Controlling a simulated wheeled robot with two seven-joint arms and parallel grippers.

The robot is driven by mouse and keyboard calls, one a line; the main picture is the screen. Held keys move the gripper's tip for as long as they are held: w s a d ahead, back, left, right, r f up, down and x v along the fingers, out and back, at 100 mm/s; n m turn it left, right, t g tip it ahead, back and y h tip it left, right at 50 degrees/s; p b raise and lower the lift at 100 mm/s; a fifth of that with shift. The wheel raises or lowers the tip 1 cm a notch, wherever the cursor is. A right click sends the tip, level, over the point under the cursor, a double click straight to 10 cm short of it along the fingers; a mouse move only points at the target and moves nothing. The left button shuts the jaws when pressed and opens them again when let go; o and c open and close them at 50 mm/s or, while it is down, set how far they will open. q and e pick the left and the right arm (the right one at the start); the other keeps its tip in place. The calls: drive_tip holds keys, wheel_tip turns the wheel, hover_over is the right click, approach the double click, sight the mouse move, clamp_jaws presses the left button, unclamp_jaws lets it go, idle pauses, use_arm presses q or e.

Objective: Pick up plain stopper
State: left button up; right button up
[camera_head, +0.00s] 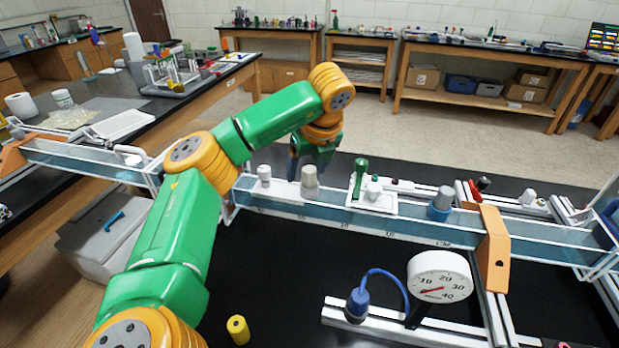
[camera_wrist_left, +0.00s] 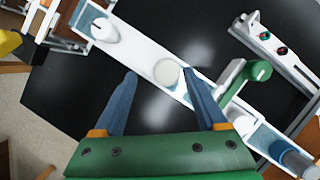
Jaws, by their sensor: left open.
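A plain off-white cylindrical stopper (camera_head: 309,180) stands upright on the long blue-sided rail in the head view. I take this to be the plain stopper, though no label shows. A smaller white stopper (camera_head: 264,174) stands to the left on the rail. My right gripper is not in view.
The rail (camera_head: 405,227) also carries a green-handled valve (camera_head: 360,172), a white knob (camera_head: 374,190) and a blue-grey fitting (camera_head: 440,205). A dial gauge (camera_head: 440,277) with blue hose stands in front. A yellow cylinder (camera_head: 238,329) lies on the black tabletop, which is otherwise clear near it.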

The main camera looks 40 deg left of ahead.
use_arm(q)
drive_tip(key=shift+w+a+f, duration=0.2)
drive_tip(key=shift+w+f, duration=0.05)
drive_tip(key=shift+f, duration=0.2)
drive_tip(key=shift+w+a+f, duration=0.2)
drive_tip(key=shift+w+f, duration=0.05)
drive_tip(key=shift+f, duration=0.15)
drive_tip(key=shift+w+f, duration=0.1)
drive_tip(key=shift+w, duration=0.15)
drive_tip(key=shift+c, duration=0.6)
drive_tip(key=shift+s+d, duration=0.1)
drive_tip(key=shift+s, duration=0.15)
clamp_jaws()
drive_tip(key=shift+w, duration=0.15)
